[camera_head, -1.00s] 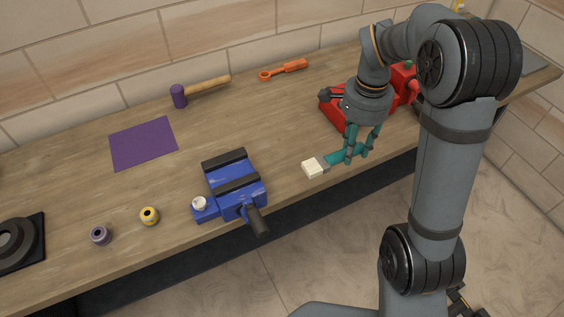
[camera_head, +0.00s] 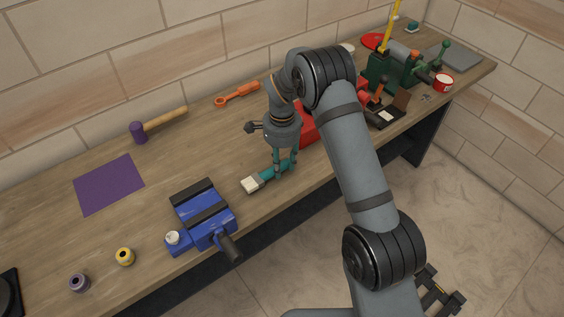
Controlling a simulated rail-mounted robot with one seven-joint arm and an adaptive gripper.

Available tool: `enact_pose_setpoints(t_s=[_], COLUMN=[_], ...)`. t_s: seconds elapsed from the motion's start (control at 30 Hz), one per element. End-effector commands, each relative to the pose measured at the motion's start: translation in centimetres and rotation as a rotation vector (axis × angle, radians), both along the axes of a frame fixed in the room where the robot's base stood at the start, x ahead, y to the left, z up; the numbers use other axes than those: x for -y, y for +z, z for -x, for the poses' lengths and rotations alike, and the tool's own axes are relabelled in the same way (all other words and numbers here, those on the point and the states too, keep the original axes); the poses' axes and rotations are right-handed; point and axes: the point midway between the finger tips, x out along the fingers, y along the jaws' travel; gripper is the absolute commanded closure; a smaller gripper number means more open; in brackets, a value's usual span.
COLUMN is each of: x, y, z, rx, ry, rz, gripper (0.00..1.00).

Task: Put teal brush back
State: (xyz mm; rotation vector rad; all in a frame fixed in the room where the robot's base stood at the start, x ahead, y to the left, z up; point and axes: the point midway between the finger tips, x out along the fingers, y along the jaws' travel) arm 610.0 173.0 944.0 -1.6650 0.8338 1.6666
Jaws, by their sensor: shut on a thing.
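The teal brush (camera_head: 267,175) has a teal handle and pale, whitish bristles that point to the lower left in the picture. My gripper (camera_head: 283,171) is shut on its handle, pointing down over the right-middle part of the bench, right of the blue vise. The fingers hide part of the handle. I cannot tell whether the brush touches the wooden bench (camera_head: 220,142) or hangs just above it. A purple mat (camera_head: 109,184) lies flat and bare at the left.
The blue vise (camera_head: 203,213) sits near the front edge. A purple mallet (camera_head: 139,132) and orange wrench (camera_head: 238,95) lie at the back. Red equipment (camera_head: 308,124) stands behind my arm. A green machine (camera_head: 388,72) and red mug (camera_head: 443,83) stand right. Yellow (camera_head: 125,256) and purple (camera_head: 79,282) spools lie front left.

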Motion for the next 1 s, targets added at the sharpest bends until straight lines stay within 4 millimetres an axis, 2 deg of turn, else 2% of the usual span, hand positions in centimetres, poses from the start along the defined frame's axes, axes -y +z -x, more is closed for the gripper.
enact_pose_setpoints(t_s=[0.1,0.33,0.37,0.4,0.67,1.0], x=[0.01,0.00,0.01,0.01,0.02,0.03], y=[-0.64,-0.76,-0.79,-0.75,-0.72,-0.86], z=[-0.01,-0.03,-0.02,-0.02,-0.03,0.01], rx=[0.000,0.001,0.001,0.001,0.001,0.000], ry=[-0.001,-0.001,-0.001,-0.001,-0.001,-0.001], rz=[0.000,-0.001,-0.001,-0.001,-0.001,0.000], gripper=[0.93,0.93,0.66,0.64,0.48,0.48])
